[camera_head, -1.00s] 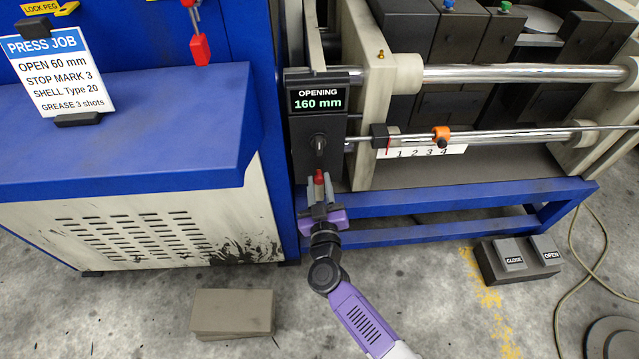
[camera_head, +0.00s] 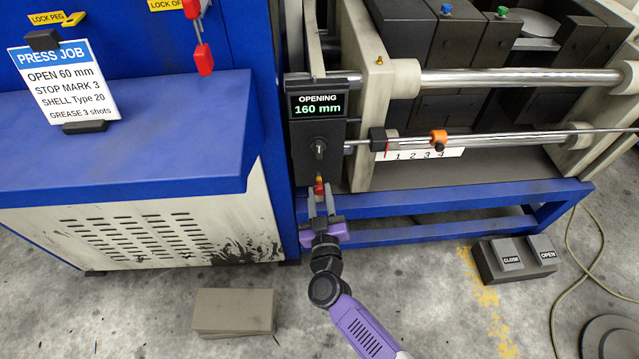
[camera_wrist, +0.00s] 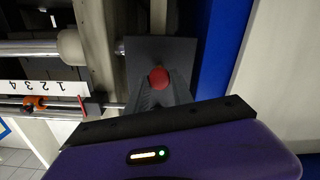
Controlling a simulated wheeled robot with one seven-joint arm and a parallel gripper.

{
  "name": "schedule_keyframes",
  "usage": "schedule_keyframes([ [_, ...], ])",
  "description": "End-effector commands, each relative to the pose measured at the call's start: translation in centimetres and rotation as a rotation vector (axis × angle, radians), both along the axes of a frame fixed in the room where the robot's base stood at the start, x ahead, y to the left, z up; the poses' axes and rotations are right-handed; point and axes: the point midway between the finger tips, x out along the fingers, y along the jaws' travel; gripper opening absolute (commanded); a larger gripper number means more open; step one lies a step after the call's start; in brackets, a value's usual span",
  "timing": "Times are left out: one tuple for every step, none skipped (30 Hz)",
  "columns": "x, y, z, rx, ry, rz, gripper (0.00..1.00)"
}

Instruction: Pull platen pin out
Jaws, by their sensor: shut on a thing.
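The platen pin shows a red knob (camera_head: 319,188) in the head view, with a short yellowish part just above it. My gripper (camera_head: 320,200) is shut on the pin, one grey finger on each side of the red knob. In the wrist view the round red knob (camera_wrist: 159,78) sits between the fingers (camera_wrist: 160,92). The pin is below and in front of the dark panel (camera_head: 318,165), under a small metal fitting (camera_head: 319,147). I cannot tell whether the pin's far end is clear of the panel. The fingers partly hide the pin.
An opening display (camera_head: 318,104) reads 160 mm above the panel. An orange stop (camera_head: 438,137) sits on a rod with a numbered scale at the right. The blue cabinet (camera_head: 120,150) stands left. The blue frame rail (camera_head: 450,200) is right of my gripper. Floor pedals lie lower right.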

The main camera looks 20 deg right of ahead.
Motion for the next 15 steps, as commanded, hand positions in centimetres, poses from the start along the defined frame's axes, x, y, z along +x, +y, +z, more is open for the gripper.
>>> schedule_keyframes([
  [-0.41,0.17,0.32,-0.001,0.001,0.002,0.00],
  [-0.58,0.22,0.27,-0.001,0.001,0.002,0.00],
  [-0.73,0.27,0.21,0.000,0.000,0.002,0.00],
  [-0.80,0.28,0.16,0.000,0.000,0.002,0.00],
  [-0.83,0.29,0.12,-0.001,-0.002,0.001,0.00],
  [-0.83,0.29,0.09,0.000,-0.002,0.001,0.00],
  [-0.82,0.29,0.07,0.000,-0.002,0.001,0.00],
  [-0.82,0.29,0.06,0.000,-0.002,0.001,0.00],
  [-0.82,0.30,0.07,0.000,-0.002,0.001,0.00],
  [-0.82,0.30,0.07,0.000,-0.002,0.001,0.00],
  [-0.81,0.29,0.07,0.000,-0.003,0.002,0.00],
  [-0.81,0.30,0.08,0.000,-0.003,0.002,0.00],
  [-0.81,0.30,0.08,0.000,-0.003,0.001,0.34],
  [-0.81,0.30,0.08,0.000,-0.002,0.001,0.40],
  [-0.81,0.29,0.07,0.000,-0.002,0.001,0.48],
])
